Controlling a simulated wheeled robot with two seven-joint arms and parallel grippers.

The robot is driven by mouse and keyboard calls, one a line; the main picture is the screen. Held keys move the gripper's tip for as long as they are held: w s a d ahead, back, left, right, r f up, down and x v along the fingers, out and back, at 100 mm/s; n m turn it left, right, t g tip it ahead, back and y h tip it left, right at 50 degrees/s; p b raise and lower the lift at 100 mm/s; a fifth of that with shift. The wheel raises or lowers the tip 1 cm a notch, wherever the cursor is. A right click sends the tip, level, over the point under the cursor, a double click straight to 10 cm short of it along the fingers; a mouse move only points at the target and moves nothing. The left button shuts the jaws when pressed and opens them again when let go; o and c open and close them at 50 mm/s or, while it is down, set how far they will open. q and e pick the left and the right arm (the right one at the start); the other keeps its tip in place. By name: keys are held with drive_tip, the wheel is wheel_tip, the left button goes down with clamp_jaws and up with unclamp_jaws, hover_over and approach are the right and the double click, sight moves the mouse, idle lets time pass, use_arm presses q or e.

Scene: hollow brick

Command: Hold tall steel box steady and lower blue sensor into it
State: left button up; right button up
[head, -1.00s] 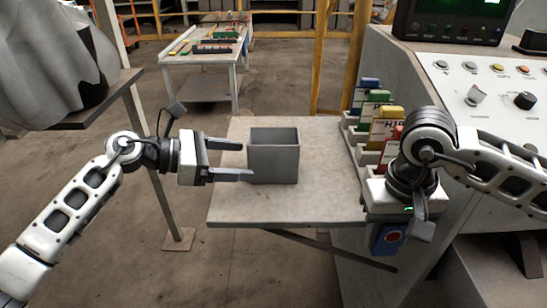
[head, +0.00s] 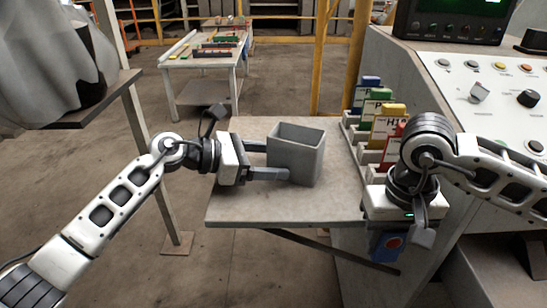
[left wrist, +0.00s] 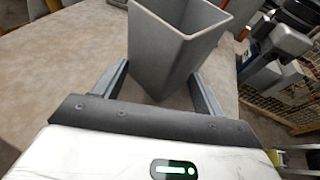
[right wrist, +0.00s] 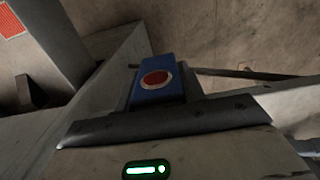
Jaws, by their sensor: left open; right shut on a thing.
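The tall steel box (head: 294,159) is grey and open at the top. It stands upright on the small table, turned at an angle to the table edges. My left gripper (head: 272,160) is open, with one finger on each side of the box's near-left part. In the left wrist view the box (left wrist: 165,50) rises between the two fingers (left wrist: 158,85). I cannot tell whether they touch it. My right gripper (head: 392,228) is shut on the blue sensor (head: 384,246), which has a red round face. The sensor (right wrist: 158,80) also shows in the right wrist view, below the tabletop's right side.
The small table (head: 240,205) is clear left and in front of the box. A rack of coloured cards (head: 375,125) stands along its right side. A control console (head: 480,95) is at the right. Another table (head: 205,75) with coloured items stands behind.

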use_arm(q)
clamp_jaws()
drive_tip(key=shift+o, duration=1.4)
unclamp_jaws()
drive_tip(key=shift+a, duration=0.1)
